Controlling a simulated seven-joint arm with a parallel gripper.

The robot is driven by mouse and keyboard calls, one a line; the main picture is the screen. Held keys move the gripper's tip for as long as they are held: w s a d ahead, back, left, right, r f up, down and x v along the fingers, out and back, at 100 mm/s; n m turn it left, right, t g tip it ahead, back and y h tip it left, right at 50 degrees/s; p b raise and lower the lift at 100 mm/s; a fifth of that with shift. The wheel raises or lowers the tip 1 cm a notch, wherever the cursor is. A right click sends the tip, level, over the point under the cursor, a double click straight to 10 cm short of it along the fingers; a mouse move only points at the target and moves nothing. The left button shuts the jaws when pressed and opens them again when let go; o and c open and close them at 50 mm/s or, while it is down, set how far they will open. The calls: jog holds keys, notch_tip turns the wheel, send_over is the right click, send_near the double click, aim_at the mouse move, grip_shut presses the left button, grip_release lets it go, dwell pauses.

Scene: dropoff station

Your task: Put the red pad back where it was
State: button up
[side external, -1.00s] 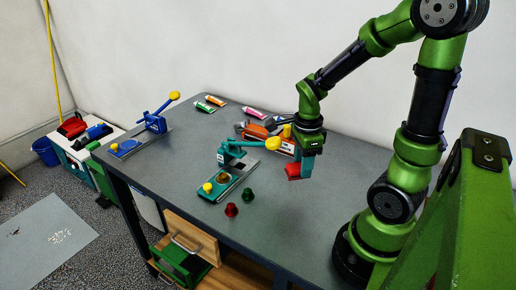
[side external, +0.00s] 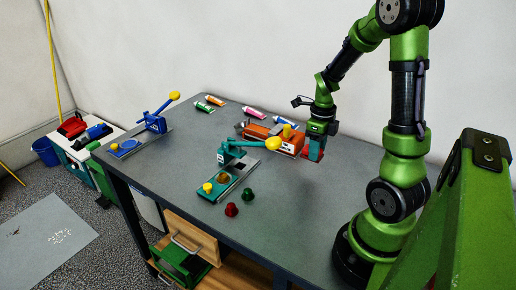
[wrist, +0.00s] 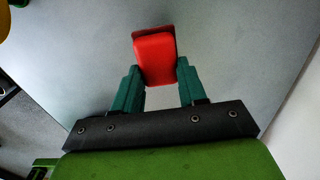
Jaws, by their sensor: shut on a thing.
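The red pad (wrist: 155,55) is held between the two teal fingers of my gripper (wrist: 160,85) in the wrist view. In the side external view the red pad (side external: 315,154) shows at the fingertips of my gripper (side external: 315,148), just right of the orange box. The gripper is shut on the pad. The pad is low, close to the grey table top; whether it touches the table I cannot tell.
An orange box (side external: 283,144) lies left of my gripper. A teal toggle clamp (side external: 232,153) and a blue clamp (side external: 154,122) stand farther left. A red knob (side external: 231,210) and a green knob (side external: 249,194) stand in front. Several tubes (side external: 255,112) lie at the back. The table right of the knobs is clear.

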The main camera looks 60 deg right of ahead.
jog(key=shift+f, duration=3.1)
jog(key=shift+f, duration=0.1)
jog(key=o, duration=1)
